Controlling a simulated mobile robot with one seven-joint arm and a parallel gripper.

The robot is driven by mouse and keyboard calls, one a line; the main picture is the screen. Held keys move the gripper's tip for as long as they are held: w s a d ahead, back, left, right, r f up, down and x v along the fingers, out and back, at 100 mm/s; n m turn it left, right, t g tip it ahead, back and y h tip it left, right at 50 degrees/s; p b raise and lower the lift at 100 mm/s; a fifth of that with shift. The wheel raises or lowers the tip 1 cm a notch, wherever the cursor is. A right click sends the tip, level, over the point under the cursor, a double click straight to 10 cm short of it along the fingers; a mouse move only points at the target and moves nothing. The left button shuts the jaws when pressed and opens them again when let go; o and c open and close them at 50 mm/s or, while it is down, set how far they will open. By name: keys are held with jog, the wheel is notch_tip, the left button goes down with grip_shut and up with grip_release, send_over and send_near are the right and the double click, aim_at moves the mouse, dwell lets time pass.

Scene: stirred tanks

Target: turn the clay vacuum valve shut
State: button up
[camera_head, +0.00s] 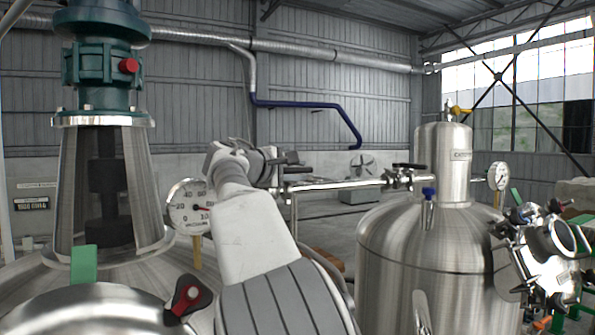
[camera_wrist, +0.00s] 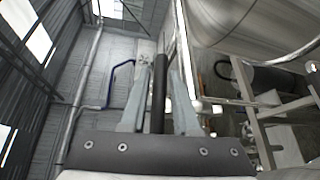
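My gripper (camera_head: 288,168) is at the end of my raised pale arm, left of the steel tank with the domed top. In the wrist view its two grey fingers (camera_wrist: 163,75) stand apart, with a black bar (camera_wrist: 159,95) between them. I cannot tell whether they touch the bar. In the head view a dark handle-like part shows at the gripper, above the left end of a thin steel pipe (camera_head: 335,185). I cannot tell whether this is the clay vacuum valve; no part is clearly clay-coloured or labelled so.
The pipe runs right to a black-handled valve (camera_head: 408,167) by the steel tank (camera_head: 400,245). That tank bears a blue valve (camera_head: 429,193) and a yellow valve (camera_head: 459,110).

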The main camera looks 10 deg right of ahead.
jog(key=shift+a, duration=0.1)
jog(key=shift+s+a, duration=0.3)
jog(key=b+v, duration=0.4)
jog(key=v, duration=1.2)
jog(key=shift+s+b, duration=0.2)
jog(key=shift+b, duration=0.1)
